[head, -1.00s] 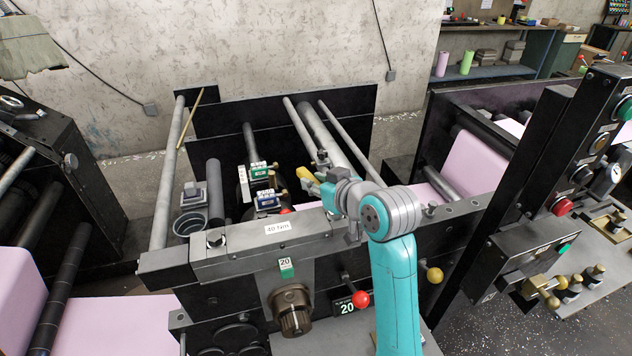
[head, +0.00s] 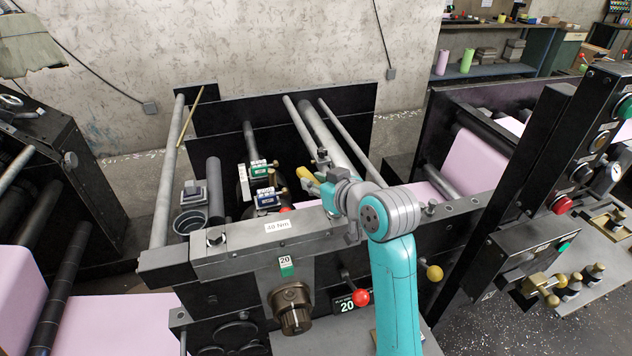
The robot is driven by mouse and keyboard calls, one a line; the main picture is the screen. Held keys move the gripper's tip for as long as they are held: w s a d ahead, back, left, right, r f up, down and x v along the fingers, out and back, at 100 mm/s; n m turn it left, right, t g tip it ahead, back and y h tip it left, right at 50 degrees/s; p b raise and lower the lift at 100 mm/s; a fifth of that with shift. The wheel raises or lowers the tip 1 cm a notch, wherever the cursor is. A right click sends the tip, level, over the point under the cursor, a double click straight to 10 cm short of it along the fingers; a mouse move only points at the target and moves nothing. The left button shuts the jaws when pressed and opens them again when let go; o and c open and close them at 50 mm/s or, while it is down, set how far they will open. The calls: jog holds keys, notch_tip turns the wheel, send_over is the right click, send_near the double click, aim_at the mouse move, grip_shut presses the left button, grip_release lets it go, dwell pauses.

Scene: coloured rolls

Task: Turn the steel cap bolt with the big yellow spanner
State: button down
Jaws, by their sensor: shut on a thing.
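My teal arm reaches up to the steel frame of the roll machine, and its grey wrist hides most of my gripper (head: 327,186). A yellow piece (head: 307,176), which looks like the big yellow spanner, sticks out at the upper left of the gripper. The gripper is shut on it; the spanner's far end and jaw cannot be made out. A dark cap bolt (head: 216,237) stands at the left of the grey beam (head: 340,236) marked 40 Nm. It is well to the left of the gripper, apart from the yellow piece.
Green and blue labelled blocks (head: 258,170) sit behind the beam, beside a dark open cup (head: 190,222). A red knob lever (head: 361,297) and a yellow knob (head: 434,273) stick out at the front. A black control column (head: 535,165) stands at the right.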

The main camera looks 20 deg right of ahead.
dwell(0.4)
jog(key=c, duration=0.9)
grip_release()
jog(key=v, duration=1.2)
